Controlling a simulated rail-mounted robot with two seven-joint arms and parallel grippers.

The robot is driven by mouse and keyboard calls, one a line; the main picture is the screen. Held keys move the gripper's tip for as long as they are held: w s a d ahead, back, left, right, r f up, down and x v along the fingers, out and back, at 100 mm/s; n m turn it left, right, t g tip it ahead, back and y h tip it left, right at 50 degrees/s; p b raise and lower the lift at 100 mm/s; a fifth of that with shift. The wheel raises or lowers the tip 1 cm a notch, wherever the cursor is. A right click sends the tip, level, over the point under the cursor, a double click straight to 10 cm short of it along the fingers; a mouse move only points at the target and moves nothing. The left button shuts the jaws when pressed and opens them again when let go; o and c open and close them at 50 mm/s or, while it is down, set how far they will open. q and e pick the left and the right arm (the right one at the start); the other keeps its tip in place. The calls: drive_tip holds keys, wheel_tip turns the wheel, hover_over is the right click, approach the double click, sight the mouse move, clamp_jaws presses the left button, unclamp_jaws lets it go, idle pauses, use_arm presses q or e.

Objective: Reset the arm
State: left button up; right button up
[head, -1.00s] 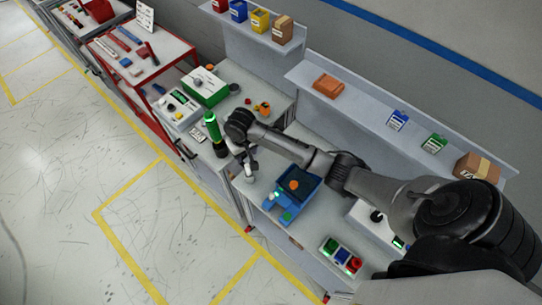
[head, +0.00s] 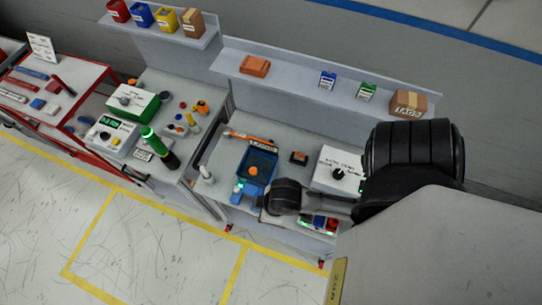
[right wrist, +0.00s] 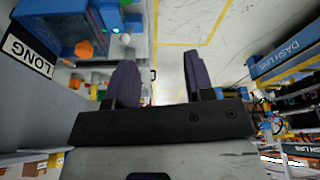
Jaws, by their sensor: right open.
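My right gripper (right wrist: 158,78) shows in the right wrist view with its two dark fingers spread apart and nothing between them. It is over the floor side, with a yellow floor line beyond the fingertips. In the head view my right arm is folded in close. Its dark shoulder (head: 413,150) is at the right, and a dark rounded arm part (head: 285,197) hangs over the bench front beside the blue fixture (head: 243,182). The right gripper itself cannot be made out there. My left gripper is in neither view.
The bench holds a white cylinder (head: 204,172), a white box with a black knob (head: 337,170) and a small button box (head: 319,223). A green cylinder (head: 160,147) stands on the left bench. A shelf (head: 300,82) runs behind. The floor (head: 150,245) in front is clear.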

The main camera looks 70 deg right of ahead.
drive_tip(key=shift+s+d+r, duration=0.1)
drive_tip(key=shift+s+r, duration=0.45)
drive_tip(key=shift+s, duration=0.2)
wheel_tip(320, 180, up, 5)
drive_tip(key=p, duration=0.5)
drive_tip(key=shift+r, duration=0.2)
